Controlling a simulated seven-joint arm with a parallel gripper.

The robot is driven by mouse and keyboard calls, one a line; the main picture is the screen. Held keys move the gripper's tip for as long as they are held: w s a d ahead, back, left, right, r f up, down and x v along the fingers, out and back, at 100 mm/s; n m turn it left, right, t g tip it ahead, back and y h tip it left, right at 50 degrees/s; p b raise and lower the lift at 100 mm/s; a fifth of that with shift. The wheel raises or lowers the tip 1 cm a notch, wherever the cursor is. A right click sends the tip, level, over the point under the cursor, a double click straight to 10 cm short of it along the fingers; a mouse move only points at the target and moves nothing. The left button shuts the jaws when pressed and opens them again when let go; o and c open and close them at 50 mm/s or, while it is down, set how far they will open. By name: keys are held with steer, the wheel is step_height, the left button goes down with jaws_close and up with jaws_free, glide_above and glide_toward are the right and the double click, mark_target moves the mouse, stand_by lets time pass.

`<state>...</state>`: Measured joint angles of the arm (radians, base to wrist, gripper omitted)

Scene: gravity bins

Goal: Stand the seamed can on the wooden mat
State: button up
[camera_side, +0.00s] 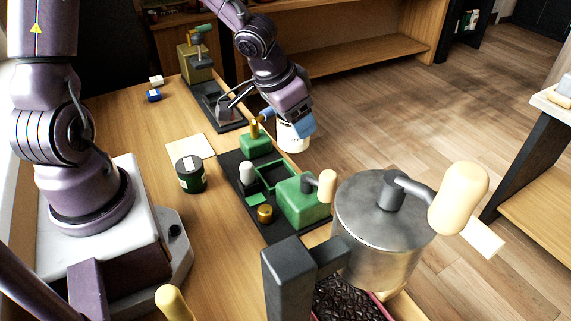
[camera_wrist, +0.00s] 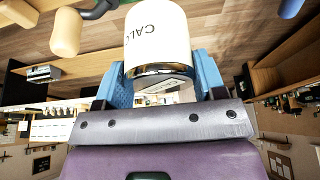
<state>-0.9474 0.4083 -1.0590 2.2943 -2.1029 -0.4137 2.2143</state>
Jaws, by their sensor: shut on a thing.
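A pale square mat (camera_side: 191,147) lies bare on the bench, to the left of my gripper. A dark can with a green label (camera_side: 190,174) stands upright on the bench just in front of the mat. I cannot make out a seam on either can.
A black tray (camera_side: 232,165) with green fixtures and pale knobs lies between the mat and the held can. A large metal pot-like vessel (camera_side: 382,225) stands at the front right. A blue block (camera_side: 153,95) and an olive machine (camera_side: 195,65) are farther back.

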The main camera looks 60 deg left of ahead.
steer(key=w+d+r, duration=0.4)
steer(key=d+r, duration=0.1)
steer(key=d, duration=0.2)
steer(key=s+a+f+n+g+y, duration=0.1)
steer(key=s+a+f+n, duration=0.2)
steer(key=a, duration=0.7)
steer(key=s+a+f+n+y, duration=0.1)
steer(key=s+a+f+n, duration=0.25)
steer(key=a, duration=0.55)
steer(key=s+a+f+n+g+y, duration=0.1)
steer(key=s+a+f+n, duration=0.2)
steer(key=a, duration=0.7)
steer(key=s+a+f, duration=0.3)
steer(key=s+a, duration=0.2)
steer(key=s, duration=0.5)
steer(key=shift+n+y, duration=0.3)
steer(key=shift+n, duration=0.05)
steer(key=shift+a+f, duration=0.15)
steer(key=shift+f, duration=1.65)
steer(key=shift+a+f, duration=0.1)
steer(key=shift+f, duration=1.65)
